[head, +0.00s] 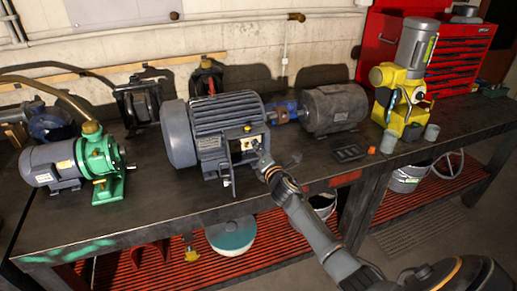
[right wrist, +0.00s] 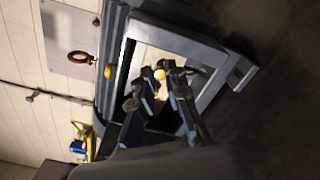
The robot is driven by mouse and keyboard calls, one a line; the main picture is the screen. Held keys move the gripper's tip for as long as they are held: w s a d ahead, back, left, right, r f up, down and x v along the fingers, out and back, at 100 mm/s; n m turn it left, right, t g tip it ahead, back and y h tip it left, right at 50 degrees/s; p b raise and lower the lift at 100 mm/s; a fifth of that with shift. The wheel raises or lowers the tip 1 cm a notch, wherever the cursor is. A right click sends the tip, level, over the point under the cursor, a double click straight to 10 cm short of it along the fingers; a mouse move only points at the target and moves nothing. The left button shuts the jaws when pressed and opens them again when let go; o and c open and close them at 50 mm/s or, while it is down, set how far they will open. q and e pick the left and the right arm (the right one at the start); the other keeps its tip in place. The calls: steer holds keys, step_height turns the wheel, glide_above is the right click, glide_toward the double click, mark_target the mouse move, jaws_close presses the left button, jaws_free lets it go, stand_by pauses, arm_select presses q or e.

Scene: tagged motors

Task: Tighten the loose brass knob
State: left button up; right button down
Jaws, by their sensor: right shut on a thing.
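The large grey motor (head: 215,125) stands in the middle of the workbench, with an open terminal box (head: 232,160) on its right side. My right gripper (head: 262,157) reaches into the front of this box from the lower right. In the right wrist view, my right gripper (right wrist: 153,84) is shut on a small round brass knob (right wrist: 159,74) inside the frame of the box. The fingers partly hide the knob. A second yellow knob (right wrist: 108,71) sits on the box's outer edge and also shows in the head view (head: 248,128). My left gripper is not in view.
A green pump with a grey motor (head: 98,155) stands at the left on the bench (head: 150,205). A blue-and-grey motor (head: 335,107) stands behind at the right, near a yellow machine (head: 400,90). A dark tray (head: 350,153) and small cups lie right of my arm.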

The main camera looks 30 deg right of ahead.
steer(key=shift+f+m, duration=0.15)
steer(key=shift+m, duration=2.8)
steer(key=shift+f+m, duration=0.15)
steer(key=shift+m, duration=2.75)
steer(key=shift+f+m, duration=0.15)
steer(key=shift+m, duration=2.8)
steer(key=shift+f, duration=0.1)
steer(key=c, duration=1.6)
jaws_free()
steer(key=v, duration=1.2)
steer(key=shift+s+r, duration=0.2)
steer(key=shift+r, duration=0.05)
